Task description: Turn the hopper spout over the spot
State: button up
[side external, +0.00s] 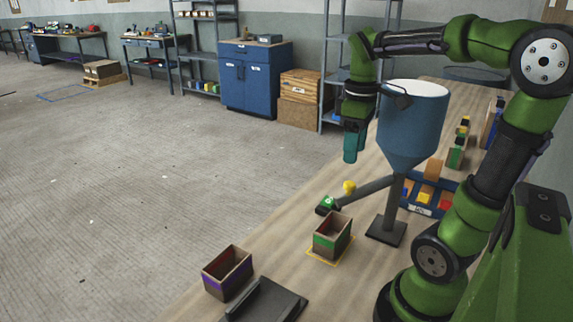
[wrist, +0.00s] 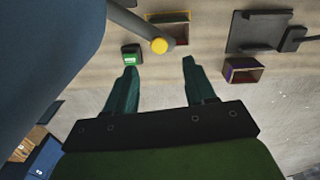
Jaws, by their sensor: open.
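The blue hopper (side external: 405,132) stands on a post with a dark base; its side fills the left of the wrist view (wrist: 40,60). Its grey spout (side external: 368,192) slopes down to the left, with a yellow knob (side external: 349,187) near its outer end. A yellow-outlined spot (side external: 316,254) on the table surrounds a green-banded box (side external: 325,246). In the wrist view the knob (wrist: 160,46) overlaps the left edge of that box (wrist: 182,36). My gripper (side external: 351,160) is open and empty above the knob, which appears between and just beyond its fingertips (wrist: 159,67).
A small green-topped block (side external: 326,204) sits near the table edge by the spout's end. A purple-banded box (side external: 228,274) and a dark flat plate (side external: 268,300) lie at the front. A blue bin rack (side external: 422,210) with coloured pieces stands behind the hopper post.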

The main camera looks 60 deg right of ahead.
notch_tip(320, 180, up, 8)
jog(key=shift+r, duration=0.2)
dwell(0.3)
jog(key=a+f+m+t+y, duration=0.1)
jog(key=a+f+m+t, duration=0.1)
jog(key=a, duration=0.6)
jog(key=w+a+f+m+t+y, duration=0.1)
jog(key=a+f+m+t, duration=0.2)
jog(key=a+f+t, duration=0.2)
jog(key=a+f, duration=0.2)
jog(key=a, duration=0.1)
jog(key=shift+a+f, duration=0.25)
jog(key=shift+a, duration=0.15)
